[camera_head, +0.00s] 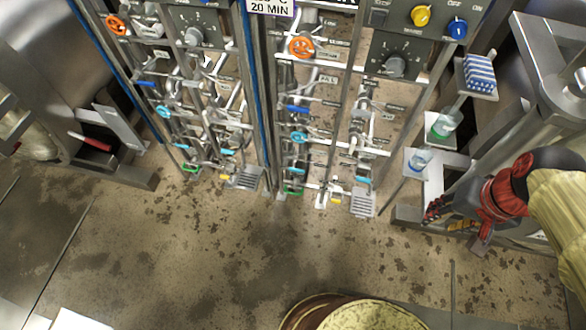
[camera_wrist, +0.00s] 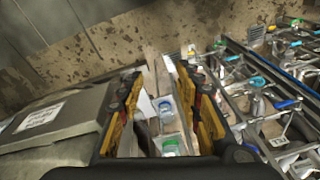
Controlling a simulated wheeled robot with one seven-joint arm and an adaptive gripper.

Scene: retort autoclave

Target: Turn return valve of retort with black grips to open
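Two valve panels stand side by side in the head view, a left panel (camera_head: 205,90) and a right panel (camera_head: 325,105). Each carries an orange handwheel and blue, cyan, green and yellow handles. Their labels are too small to read, so I cannot tell which is the return valve. A red grip (camera_head: 92,142) shows on the left machine; no black grips are clear to me. My gripper (camera_head: 434,208) is right of the right panel, apart from its valves. In the wrist view my gripper (camera_wrist: 158,80) has its yellow-and-black fingers apart, with nothing held between them.
Small shelves at the right hold a blue-striped box (camera_head: 480,73), a green-based bottle (camera_head: 442,124) and a blue-based bottle (camera_head: 421,160). A round yellowish-topped object (camera_head: 365,315) is at the bottom. The stained floor (camera_head: 200,250) before the panels is clear.

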